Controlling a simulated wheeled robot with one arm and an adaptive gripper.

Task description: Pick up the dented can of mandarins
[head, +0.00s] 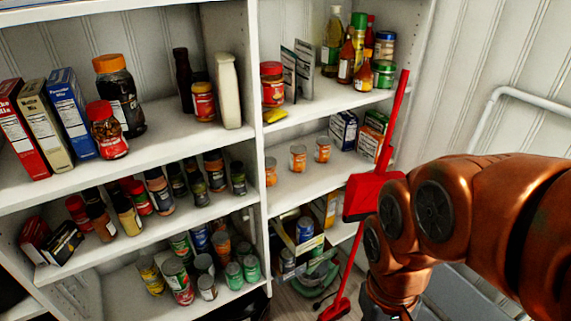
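Three small cans with orange labels stand on the middle shelf of the right-hand unit: a left can (271,170), a middle can (298,157) and a right can (322,149). They look like the mandarin cans, but the labels are too small to read. I cannot tell which one is dented. Another orange-labelled can (221,244) stands among several cans on the lower left shelf. My copper-coloured arm fills the right side of the view. My gripper is not in view.
A red long-handled broom or dustpan (372,195) stands in front of the right unit's end, between the shelves and my arm. Boxes (343,130) stand at the right of the cans' shelf. Its front is bare (305,185). Jars and bottles crowd the left shelves (160,150).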

